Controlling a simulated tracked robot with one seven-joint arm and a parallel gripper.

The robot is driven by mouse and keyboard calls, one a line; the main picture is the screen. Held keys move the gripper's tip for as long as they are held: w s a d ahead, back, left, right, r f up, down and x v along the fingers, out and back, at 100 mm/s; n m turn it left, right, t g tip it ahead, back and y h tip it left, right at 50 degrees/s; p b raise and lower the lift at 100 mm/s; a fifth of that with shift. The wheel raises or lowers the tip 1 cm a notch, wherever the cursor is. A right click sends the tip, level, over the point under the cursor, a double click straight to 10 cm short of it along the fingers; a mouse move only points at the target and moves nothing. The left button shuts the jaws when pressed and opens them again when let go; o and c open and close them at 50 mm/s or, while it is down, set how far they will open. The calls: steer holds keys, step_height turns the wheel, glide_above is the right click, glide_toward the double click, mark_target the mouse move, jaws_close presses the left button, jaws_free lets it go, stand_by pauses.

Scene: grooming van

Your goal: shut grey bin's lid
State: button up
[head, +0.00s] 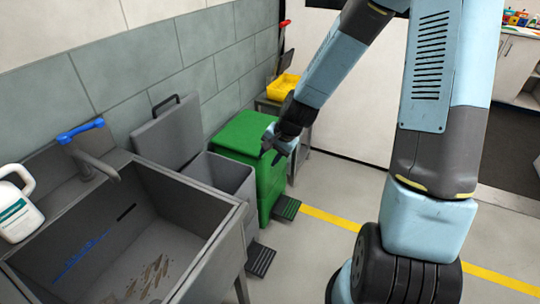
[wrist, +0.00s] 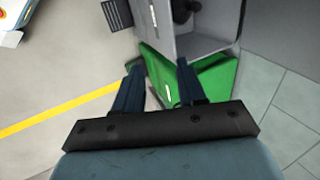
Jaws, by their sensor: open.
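The grey bin (head: 232,178) stands between the sink and the green bin. Its grey lid (head: 172,137) is up, tilted back near the tiled wall, with a black handle (head: 165,104) at its top edge. In the wrist view the grey bin (wrist: 208,43) shows at the top, its mouth open; its lid cannot be made out clearly there. My gripper (head: 275,154) is over the green bin's right side, right of the grey bin and apart from its lid. In the wrist view my gripper (wrist: 158,74) has its fingers apart with nothing held between them.
The green bin (head: 246,132) is shut and stands right beside the grey one. Foot pedals (head: 260,259) stick out in front of both bins. A sink (head: 90,215) with a blue-handled tap stands at left. A yellow tray (head: 283,87) sits behind. Floor at right is clear.

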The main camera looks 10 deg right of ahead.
steer(key=shift+r, duration=0.1)
stand_by(0.3)
steer(key=v, duration=1.3)
steer(key=shift+r, duration=0.15)
steer(key=shift+s+d, duration=0.15)
steer(key=shift+d, duration=0.05)
